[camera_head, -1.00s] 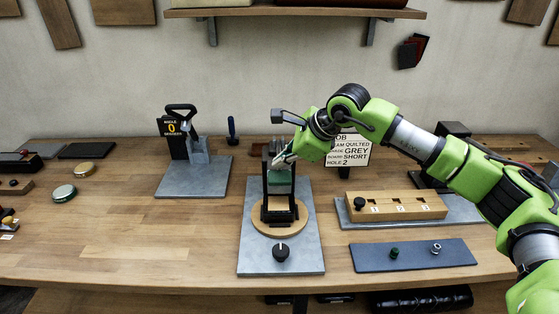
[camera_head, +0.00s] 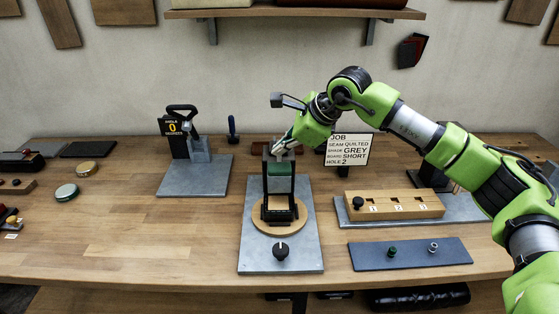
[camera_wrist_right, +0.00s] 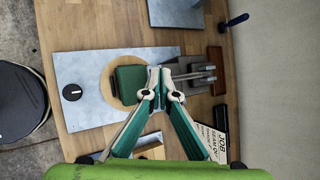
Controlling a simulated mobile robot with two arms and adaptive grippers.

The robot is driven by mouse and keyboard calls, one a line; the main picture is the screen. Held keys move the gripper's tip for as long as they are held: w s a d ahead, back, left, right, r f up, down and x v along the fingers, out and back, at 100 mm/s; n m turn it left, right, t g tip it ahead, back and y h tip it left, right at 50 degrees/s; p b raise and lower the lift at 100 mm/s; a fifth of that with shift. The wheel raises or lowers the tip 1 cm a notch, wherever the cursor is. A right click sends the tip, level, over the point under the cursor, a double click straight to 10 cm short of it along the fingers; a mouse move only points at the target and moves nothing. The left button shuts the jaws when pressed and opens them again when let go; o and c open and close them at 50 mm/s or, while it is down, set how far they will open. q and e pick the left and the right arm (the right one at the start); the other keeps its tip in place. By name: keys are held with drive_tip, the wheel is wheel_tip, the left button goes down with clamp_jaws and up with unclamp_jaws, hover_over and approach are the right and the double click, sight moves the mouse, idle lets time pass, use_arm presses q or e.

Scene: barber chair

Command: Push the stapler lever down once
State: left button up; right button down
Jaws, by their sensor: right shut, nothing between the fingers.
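The black looped handle (camera_head: 181,109), which looks like a lever, stands raised on a device with a grey base plate (camera_head: 193,180) at left. Which device is the stapler is not clear from the pictures. At centre, an upright black frame (camera_head: 279,213) with a green block (camera_head: 279,185) stands on a wooden disc (camera_head: 258,221). My right gripper (camera_head: 273,153) is shut and empty at the top of this centre device. In the right wrist view its fingertips (camera_wrist_right: 161,70) meet beside the green block (camera_wrist_right: 130,85); contact is unclear. My left gripper is out of view.
The centre device's grey plate (camera_head: 299,255) carries a black knob (camera_head: 281,250). A job sign (camera_head: 349,149) stands behind my right arm. A numbered wooden block (camera_head: 396,203) and a blue-grey mat (camera_head: 410,256) lie at right.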

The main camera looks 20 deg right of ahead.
drive_tip(key=r+p, duration=0.2)
drive_tip(key=r, duration=0.1)
drive_tip(key=r+p, duration=0.1)
drive_tip(key=r, duration=0.1)
drive_tip(key=shift+w+d, duration=0.15)
drive_tip(key=shift+w, duration=0.25)
idle(0.3)
